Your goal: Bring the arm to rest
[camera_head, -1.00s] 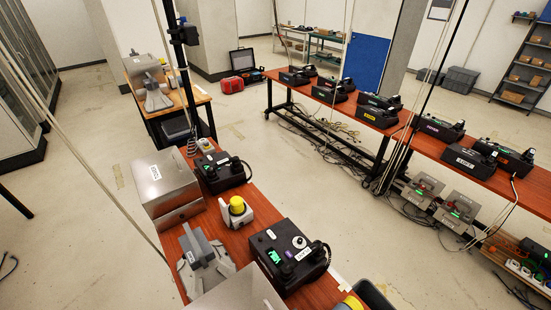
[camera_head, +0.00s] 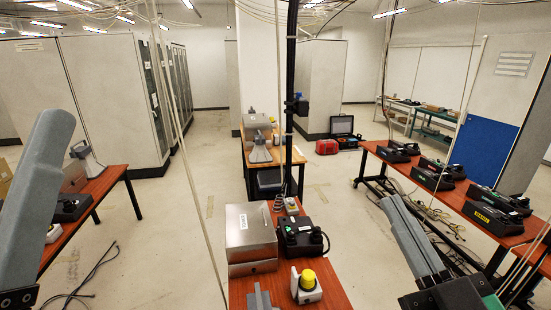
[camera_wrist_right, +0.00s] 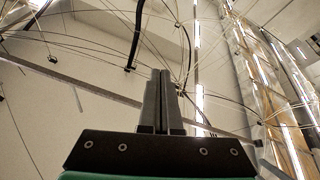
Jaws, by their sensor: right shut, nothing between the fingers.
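My right gripper (camera_head: 392,203) shows at the lower right of the head view, its grey fingers raised and pointing up and to the left. In the right wrist view the two fingers (camera_wrist_right: 161,75) stand together, shut and empty, with cables, a wall and ceiling lights beyond. My left gripper (camera_head: 52,122) rises at the left edge of the head view, large and close. Its fingers overlap from this side, so I cannot tell whether they are apart. Neither gripper touches any object that I can see.
A red-brown table (camera_head: 320,285) in front holds a metal box (camera_head: 251,236), a black phone (camera_head: 301,238) and a yellow-topped button (camera_head: 307,281). Another table (camera_head: 112,181) stands at the left. A long bench of phones (camera_head: 433,179) runs along the right. Thin cables hang from above.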

